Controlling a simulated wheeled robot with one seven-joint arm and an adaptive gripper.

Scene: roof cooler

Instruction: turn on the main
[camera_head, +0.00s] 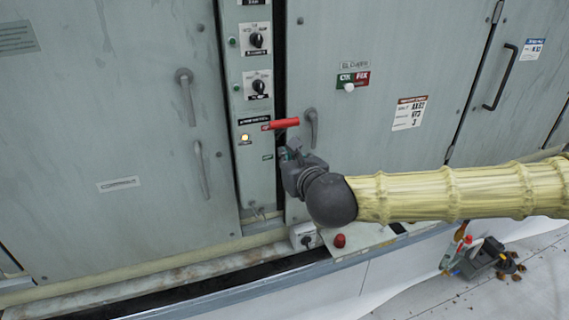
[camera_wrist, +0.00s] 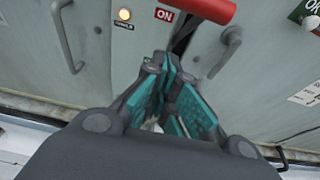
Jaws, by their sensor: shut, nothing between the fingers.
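The red handle (camera_head: 284,123) of the main switch sticks out to the right from the narrow control strip (camera_head: 256,185), roughly level. It also shows at the top of the wrist view (camera_wrist: 205,8), beside a red ON label (camera_wrist: 164,15). A small lamp (camera_head: 244,138) glows yellowish left of the handle; it also shows in the wrist view (camera_wrist: 124,14). My gripper (camera_head: 285,154) is just below the handle, apart from it in the picture. In the wrist view its teal-padded fingers (camera_wrist: 172,75) are shut and empty, below the handle. Depth between them is unclear.
Two rotary knobs (camera_head: 257,41) (camera_head: 258,87) sit higher on the strip. Grey door handles (camera_head: 186,95) (camera_head: 311,128) flank it. A green-and-red sign (camera_head: 353,79) with a white button is on the right door. Pipes (camera_head: 150,262) run along the cabinet's bottom.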

